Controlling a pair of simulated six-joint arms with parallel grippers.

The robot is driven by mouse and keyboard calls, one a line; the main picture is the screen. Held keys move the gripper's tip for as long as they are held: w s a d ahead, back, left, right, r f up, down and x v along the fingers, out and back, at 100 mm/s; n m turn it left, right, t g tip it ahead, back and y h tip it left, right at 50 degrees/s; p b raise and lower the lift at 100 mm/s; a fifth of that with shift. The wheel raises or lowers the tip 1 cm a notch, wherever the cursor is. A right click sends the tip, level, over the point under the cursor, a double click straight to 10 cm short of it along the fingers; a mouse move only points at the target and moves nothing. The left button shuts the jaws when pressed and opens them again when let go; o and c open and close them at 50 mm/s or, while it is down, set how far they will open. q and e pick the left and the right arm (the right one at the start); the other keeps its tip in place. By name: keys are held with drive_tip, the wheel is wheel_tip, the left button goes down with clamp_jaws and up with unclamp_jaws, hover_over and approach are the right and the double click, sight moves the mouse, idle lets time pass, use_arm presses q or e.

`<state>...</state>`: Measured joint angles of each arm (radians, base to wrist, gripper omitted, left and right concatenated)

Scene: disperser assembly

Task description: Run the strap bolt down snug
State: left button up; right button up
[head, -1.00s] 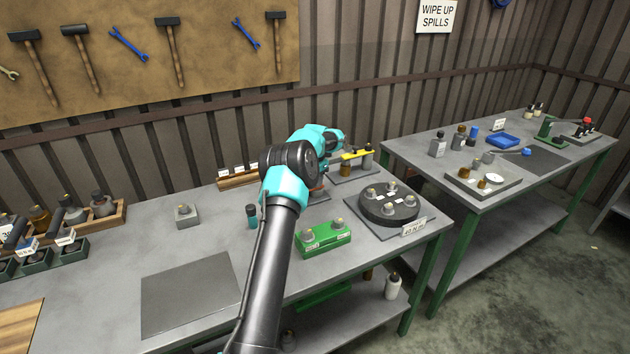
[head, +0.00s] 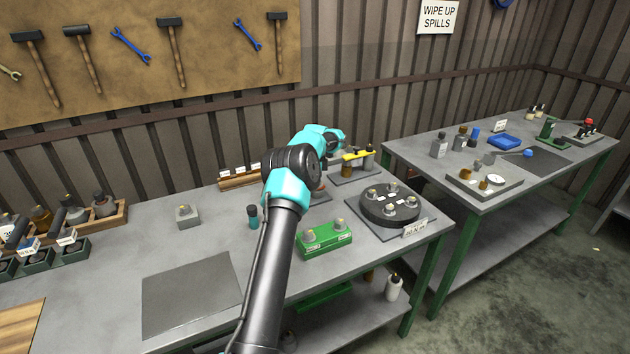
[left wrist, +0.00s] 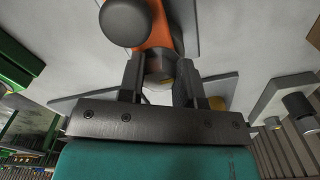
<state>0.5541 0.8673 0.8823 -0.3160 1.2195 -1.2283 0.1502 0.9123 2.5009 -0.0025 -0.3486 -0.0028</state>
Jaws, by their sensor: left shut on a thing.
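My left arm reaches over the bench in the head view; its fingers are hidden behind the arm. In the left wrist view my left gripper (left wrist: 161,85) is shut on a small grey metal piece (left wrist: 159,68), seemingly the strap bolt's head, with a yellowish spot below it. An orange part (left wrist: 158,27) with a dark round knob (left wrist: 125,22) is just beyond the fingers. A bit of a reddish part (head: 322,187) shows beside the arm in the head view, on a small plate (head: 320,197). The bolt's thread and seating are hidden. My right gripper is not in view.
A green block (head: 327,240) with grey knobs and a dark round disc (head: 388,206) stand close to the right. A yellow bar (head: 358,155) on posts is behind. A teal bottle (head: 253,217) is left of the arm. A grey mat (head: 190,293) lies clear at front.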

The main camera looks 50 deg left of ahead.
use_arm(q)
drive_tip(key=shift+w+r+m, duration=0.1)
drive_tip(key=shift+m, duration=1.1)
drive_tip(key=o, duration=0.6)
drive_tip(key=shift+o, duration=0.2)
wheel_tip(320, 180, up, 17)
drive_tip(key=shift+r, duration=0.15)
idle(0.4)
